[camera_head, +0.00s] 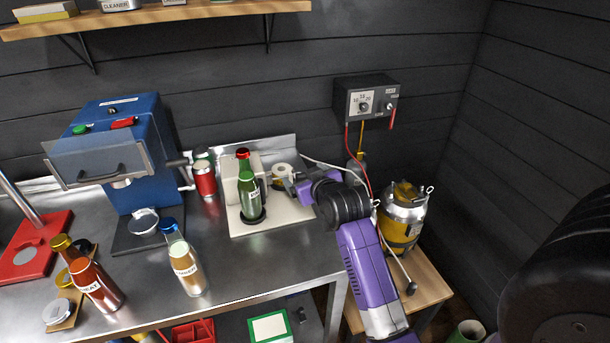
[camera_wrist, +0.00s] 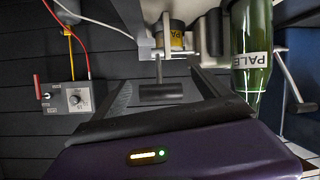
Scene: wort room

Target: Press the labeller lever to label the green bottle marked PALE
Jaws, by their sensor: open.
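The green bottle (camera_head: 247,183) with a red cap stands upright on a round dark seat of the cream labeller (camera_head: 273,219). Its white label reads PALE in the wrist view (camera_wrist: 252,62). A label roll (camera_head: 282,170) sits at the labeller's right side. My gripper (camera_head: 296,183) is at that side, just right of the bottle. In the wrist view my open fingers (camera_wrist: 160,80) spread on both sides of the dark lever handle (camera_wrist: 160,94), which hangs on a thin metal stem. I cannot tell whether they touch it. The lever is mostly hidden in the head view.
A blue machine (camera_head: 122,130) stands left on the steel bench. A red can (camera_head: 204,180), a brown bottle (camera_head: 94,283) and a pale bottle (camera_head: 184,265) stand there too. A control box (camera_head: 363,103) with cables hangs on the wall above a metal keg (camera_head: 403,220), right of my arm.

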